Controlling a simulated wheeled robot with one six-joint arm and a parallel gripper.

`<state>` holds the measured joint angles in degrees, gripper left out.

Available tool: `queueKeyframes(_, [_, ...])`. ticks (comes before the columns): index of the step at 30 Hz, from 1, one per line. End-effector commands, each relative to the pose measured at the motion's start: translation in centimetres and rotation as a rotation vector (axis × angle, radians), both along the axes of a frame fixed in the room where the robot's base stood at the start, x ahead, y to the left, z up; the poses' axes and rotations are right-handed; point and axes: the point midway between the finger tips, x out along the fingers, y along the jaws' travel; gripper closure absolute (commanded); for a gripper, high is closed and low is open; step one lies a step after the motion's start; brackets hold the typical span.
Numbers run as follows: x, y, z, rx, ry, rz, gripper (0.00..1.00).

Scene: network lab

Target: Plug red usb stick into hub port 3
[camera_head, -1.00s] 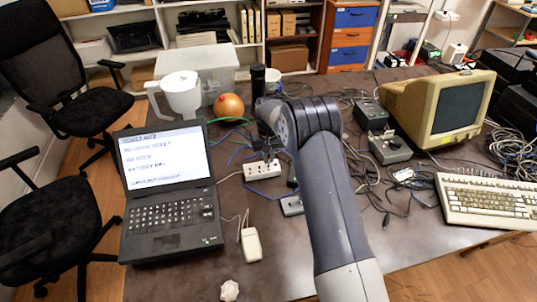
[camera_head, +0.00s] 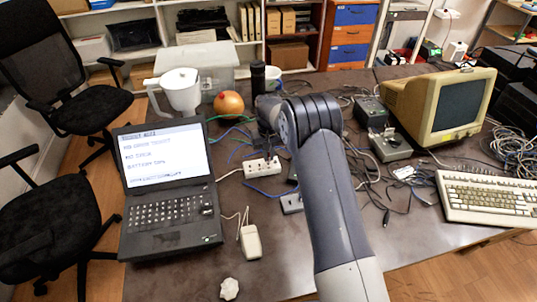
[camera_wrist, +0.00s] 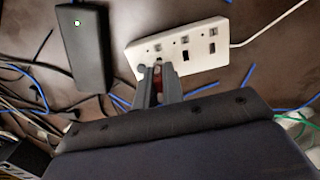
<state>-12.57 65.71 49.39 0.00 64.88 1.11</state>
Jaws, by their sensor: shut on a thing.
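The white hub (camera_wrist: 201,62) lies on the table in the wrist view, with a row of small squares and dark slots on its top. It also shows in the head view (camera_head: 257,170), left of my arm. My gripper (camera_wrist: 158,78) points at the hub's left end in the wrist view. Its jaws are shut on the red usb stick (camera_wrist: 157,73), and only a narrow red strip shows between the fingers. The stick's tip is hidden, so I cannot tell whether it is in a slot. I cannot read port numbers.
A black box (camera_wrist: 81,43) lies left of the hub in the wrist view. Blue and black cables lie around it. In the head view, a laptop (camera_head: 167,180), a white mouse (camera_head: 250,242) and an old monitor (camera_head: 443,105) stand on the table. The front table area is mostly clear.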

Motion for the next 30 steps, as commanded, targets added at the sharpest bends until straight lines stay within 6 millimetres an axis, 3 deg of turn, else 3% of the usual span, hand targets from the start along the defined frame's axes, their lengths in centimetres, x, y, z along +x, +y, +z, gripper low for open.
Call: queueKeyframes(30, [0.01, 0.00, -0.81, 0.000, 0.000, 0.000, 1.00])
